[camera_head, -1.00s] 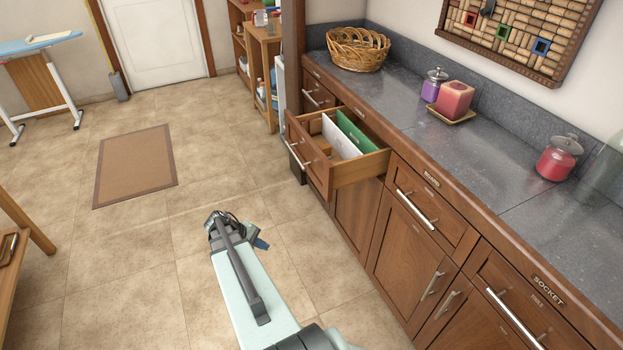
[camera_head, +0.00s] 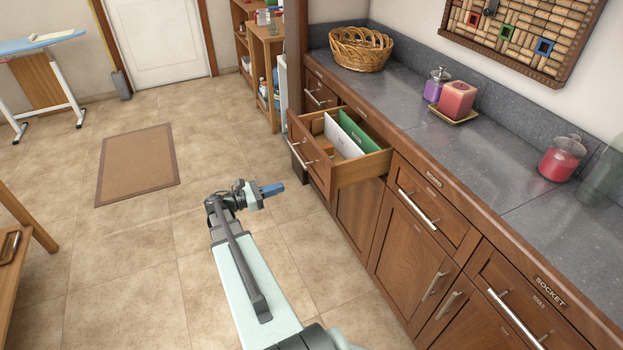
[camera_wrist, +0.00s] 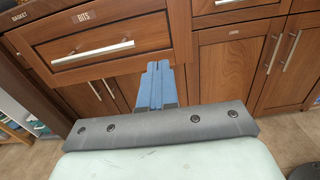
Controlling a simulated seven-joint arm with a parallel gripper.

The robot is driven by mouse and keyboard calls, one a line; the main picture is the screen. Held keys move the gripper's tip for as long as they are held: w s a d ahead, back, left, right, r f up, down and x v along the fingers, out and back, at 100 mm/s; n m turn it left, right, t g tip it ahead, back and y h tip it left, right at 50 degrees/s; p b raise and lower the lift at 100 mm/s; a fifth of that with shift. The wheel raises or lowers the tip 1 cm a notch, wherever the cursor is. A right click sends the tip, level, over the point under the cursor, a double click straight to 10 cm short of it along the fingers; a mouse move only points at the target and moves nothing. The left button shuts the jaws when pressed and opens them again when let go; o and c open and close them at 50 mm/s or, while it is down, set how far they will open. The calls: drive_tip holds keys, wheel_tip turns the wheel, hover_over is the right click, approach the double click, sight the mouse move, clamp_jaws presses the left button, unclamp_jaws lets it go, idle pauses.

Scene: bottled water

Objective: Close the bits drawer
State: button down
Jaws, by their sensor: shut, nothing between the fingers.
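The bits drawer (camera_head: 316,172) stands pulled open from the counter in the head view, with a white and a green divider or folder inside it. Its front, labelled BITS (camera_wrist: 84,16), fills the upper left of the wrist view, with a silver bar handle (camera_wrist: 92,52). My gripper (camera_head: 278,188) is shut and empty, its blue fingers pointing right toward the drawer front. In the wrist view the fingers (camera_wrist: 157,68) show below and to the right of the handle, apart from it.
A wicker basket (camera_head: 361,48), a pink candle (camera_head: 457,100) and a red jar (camera_head: 561,160) stand on the grey countertop (camera_head: 440,142). Other drawers and cabinet doors (camera_head: 404,250) below are closed. The tiled floor (camera_head: 120,265) left of the cabinets is largely clear.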

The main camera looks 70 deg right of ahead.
sight(322, 175)
drive_tip(key=x, duration=1.4)
drive_tip(key=shift+d, duration=0.1)
drive_tip(key=x, duration=2.3)
drive_tip(key=shift+f, duration=0.15)
drive_tip(key=shift+x, duration=0.95)
drive_tip(key=shift+s+d, duration=0.1)
drive_tip(key=shift+d, duration=0.05)
drive_tip(key=v, duration=1.5)
